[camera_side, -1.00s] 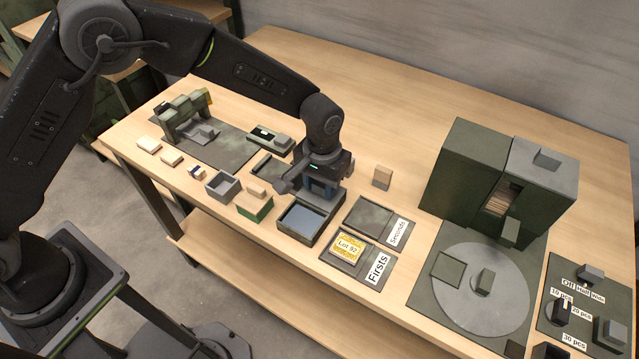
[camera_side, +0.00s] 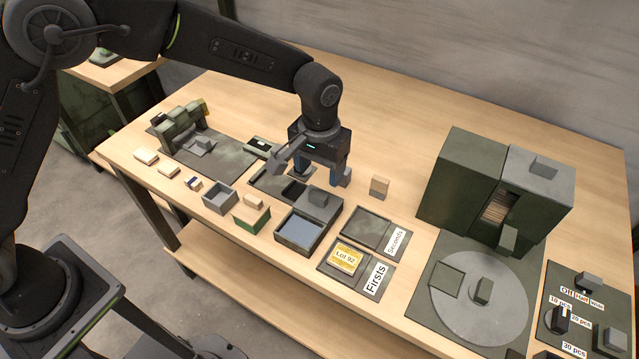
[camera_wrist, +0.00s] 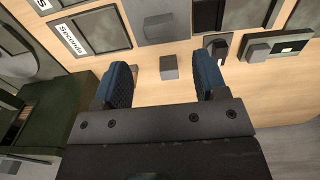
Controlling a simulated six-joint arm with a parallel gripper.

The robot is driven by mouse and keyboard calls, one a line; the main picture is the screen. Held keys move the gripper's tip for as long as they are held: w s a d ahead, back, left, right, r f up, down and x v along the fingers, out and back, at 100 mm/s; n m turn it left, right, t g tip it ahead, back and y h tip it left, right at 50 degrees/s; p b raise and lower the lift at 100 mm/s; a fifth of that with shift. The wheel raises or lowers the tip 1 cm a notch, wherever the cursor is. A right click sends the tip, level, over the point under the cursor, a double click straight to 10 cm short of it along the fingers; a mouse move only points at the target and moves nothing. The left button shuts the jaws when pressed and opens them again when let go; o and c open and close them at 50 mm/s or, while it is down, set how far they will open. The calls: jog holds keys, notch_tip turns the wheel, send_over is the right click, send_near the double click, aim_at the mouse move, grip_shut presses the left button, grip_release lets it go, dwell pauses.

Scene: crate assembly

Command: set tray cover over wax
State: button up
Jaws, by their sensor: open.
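A dark tray (camera_side: 330,236) stands near the front edge of the bench, with flat blue-grey wax (camera_side: 299,233) showing in its front part. A grey plate with a block-shaped knob (camera_side: 318,199), which looks like the tray cover, is at the tray's rear; the wax in front shows uncovered. The knob also shows at the top of the wrist view (camera_wrist: 158,27). My gripper (camera_side: 321,181) is open, behind the knob and apart from it. In the wrist view a small grey block (camera_wrist: 169,67) shows between the spread fingers, with nothing gripped.
The Seconds (camera_side: 362,239) and Firsts (camera_side: 335,285) plates are right of the tray. A wooden block (camera_side: 379,187) stands behind them. A grey box (camera_side: 220,199) and a green box (camera_side: 251,219) are to the left.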

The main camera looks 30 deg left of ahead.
aim_at(317, 193)
notch_tip(317, 193, up, 7)
jog(key=shift+f, duration=0.2)
dwell(0.4)
jog(key=s+a+r+t, duration=0.3)
jog(key=s+a+r, duration=0.7)
jog(key=a+r, duration=0.2)
jog(key=s+a+t, duration=0.1)
jog(key=s+a, duration=0.3)
jog(key=s, duration=0.3)
jog(key=s+a+t, duration=0.1)
jog(key=s+a, duration=0.2)
jog(key=s, duration=0.4)
jog(key=shift+a+f+t, duration=0.3)
jog(key=shift+a, duration=0.05)
dwell(0.4)
